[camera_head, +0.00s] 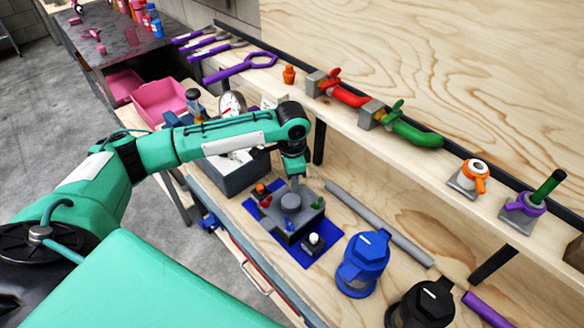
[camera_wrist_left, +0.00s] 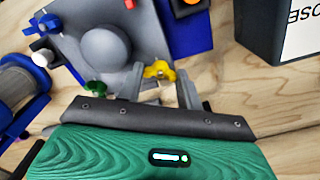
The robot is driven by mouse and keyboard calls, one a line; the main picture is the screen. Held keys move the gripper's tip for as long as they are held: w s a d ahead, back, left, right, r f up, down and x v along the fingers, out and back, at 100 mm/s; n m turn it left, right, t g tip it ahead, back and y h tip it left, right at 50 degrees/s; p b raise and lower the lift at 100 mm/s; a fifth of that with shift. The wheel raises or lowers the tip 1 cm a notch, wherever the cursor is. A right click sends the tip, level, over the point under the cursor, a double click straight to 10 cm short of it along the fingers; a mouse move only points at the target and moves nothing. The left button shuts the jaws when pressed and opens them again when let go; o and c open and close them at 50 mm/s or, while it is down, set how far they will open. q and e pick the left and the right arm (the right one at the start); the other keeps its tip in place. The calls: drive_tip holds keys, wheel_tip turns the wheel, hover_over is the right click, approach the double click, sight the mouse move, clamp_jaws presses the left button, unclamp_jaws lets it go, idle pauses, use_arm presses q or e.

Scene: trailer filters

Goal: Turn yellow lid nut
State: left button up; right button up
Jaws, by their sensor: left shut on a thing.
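The yellow lid nut (camera_wrist_left: 160,71) shows in the left wrist view, at the edge of the grey lid (camera_wrist_left: 146,34) with its round dome. My left gripper (camera_wrist_left: 159,78) has one finger on each side of the nut and is shut on it. In the head view my left gripper (camera_head: 294,181) reaches down over the far side of the grey lid (camera_head: 290,203); the yellow nut is hidden there. My right gripper is in neither view.
The lid's housing stands on a blue mat (camera_head: 303,256) on the wooden bench. A dark grey box (camera_head: 243,174) is behind it to the left. A shelf of tools and valves runs above.

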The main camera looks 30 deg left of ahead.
use_arm(q)
drive_tip(key=m+p, duration=0.3)
drive_tip(key=p, duration=0.1)
drive_tip(key=shift+r+m, duration=0.3)
drive_tip(key=shift+m, duration=0.1)
drive_tip(key=shift+m+p, duration=0.85)
drive_tip(key=shift+m, duration=0.05)
drive_tip(key=m+p, duration=0.2)
drive_tip(key=m, duration=0.1)
drive_tip(key=shift+f, duration=0.1)
drive_tip(key=shift+f+m+p, duration=0.1)
drive_tip(key=shift+m+p, duration=0.55)
drive_tip(key=shift+m, duration=0.85)
drive_tip(key=o, duration=1)
